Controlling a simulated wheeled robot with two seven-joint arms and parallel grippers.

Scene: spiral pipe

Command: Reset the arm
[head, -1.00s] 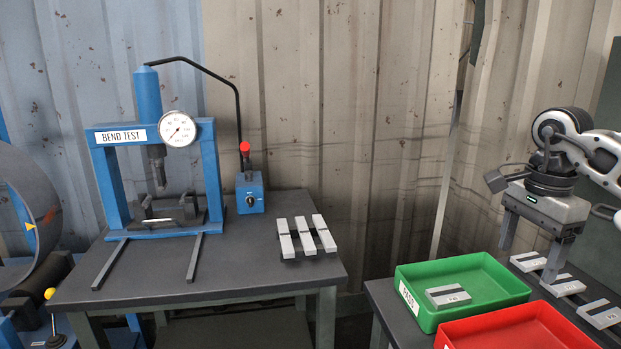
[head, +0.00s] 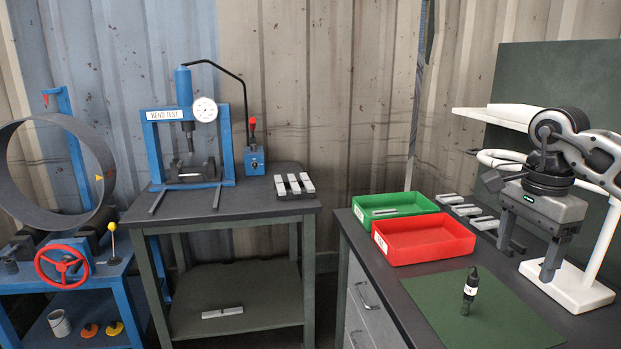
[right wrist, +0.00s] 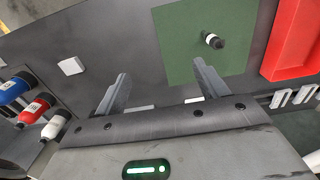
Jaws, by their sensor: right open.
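My right gripper (head: 527,264) is open and empty, with its fingers pointing down above the right bench (head: 420,288). In the right wrist view both fingers (right wrist: 160,72) are spread apart with nothing between them. A dark bottle with a white label (head: 470,290) stands upright on the green mat (head: 510,325), left of the gripper and apart from it. The bottle also shows in the right wrist view (right wrist: 213,41), beyond the fingers. My left gripper is not in view.
The red tray (head: 425,255) and green tray (head: 365,215) sit at the bench's left, with metal pieces (head: 463,210) beside them. A white stand (head: 570,290) is close to the gripper's right. Blue, red (right wrist: 35,108) and white bottles show in the wrist view.

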